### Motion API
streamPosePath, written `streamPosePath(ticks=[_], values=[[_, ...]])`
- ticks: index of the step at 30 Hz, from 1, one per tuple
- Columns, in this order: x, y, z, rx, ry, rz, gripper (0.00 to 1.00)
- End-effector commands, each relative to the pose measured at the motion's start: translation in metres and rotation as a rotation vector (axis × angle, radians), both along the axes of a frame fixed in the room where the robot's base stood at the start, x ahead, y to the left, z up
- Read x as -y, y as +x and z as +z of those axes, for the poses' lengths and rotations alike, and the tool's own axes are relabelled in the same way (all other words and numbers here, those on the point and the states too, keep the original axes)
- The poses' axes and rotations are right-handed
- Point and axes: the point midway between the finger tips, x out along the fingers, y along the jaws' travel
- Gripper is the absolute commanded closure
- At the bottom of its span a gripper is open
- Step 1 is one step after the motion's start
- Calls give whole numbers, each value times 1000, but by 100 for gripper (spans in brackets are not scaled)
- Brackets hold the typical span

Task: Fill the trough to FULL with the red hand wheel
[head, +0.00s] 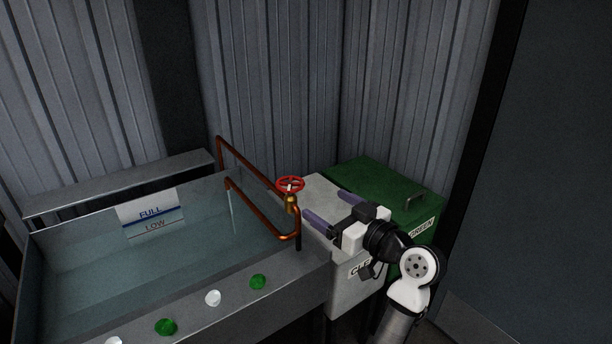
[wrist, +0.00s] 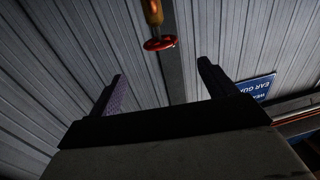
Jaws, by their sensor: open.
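The red hand wheel (head: 291,184) sits on top of a brass valve (head: 291,203) on the copper pipe (head: 262,215) at the trough's right end. The trough (head: 300,274) holds clear water, and a thin stream falls from the pipe's spout. A level plate (head: 150,214) reads FULL above LOW; the water's exact level against the marks is hard to tell. My gripper (head: 322,207) is open and empty, just right of the wheel and apart from it. In the wrist view the wheel (wrist: 160,44) shows beyond the gap between the open fingers (wrist: 160,90).
A grey bin (head: 352,290) and a green lidded bin (head: 375,180) stand right of the trough, below my arm. Green and white lumps (head: 213,298) lie along the trough's front ledge. Corrugated walls close off the back. A blue sign (wrist: 255,90) shows in the wrist view.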

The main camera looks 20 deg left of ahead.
Motion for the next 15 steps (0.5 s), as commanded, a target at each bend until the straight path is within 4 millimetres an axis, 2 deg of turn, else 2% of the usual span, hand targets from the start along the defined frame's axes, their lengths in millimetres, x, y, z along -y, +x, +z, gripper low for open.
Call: streamPosePath(ticks=[15], values=[[-87, 52, 2, -3, -1, 6, 17]])
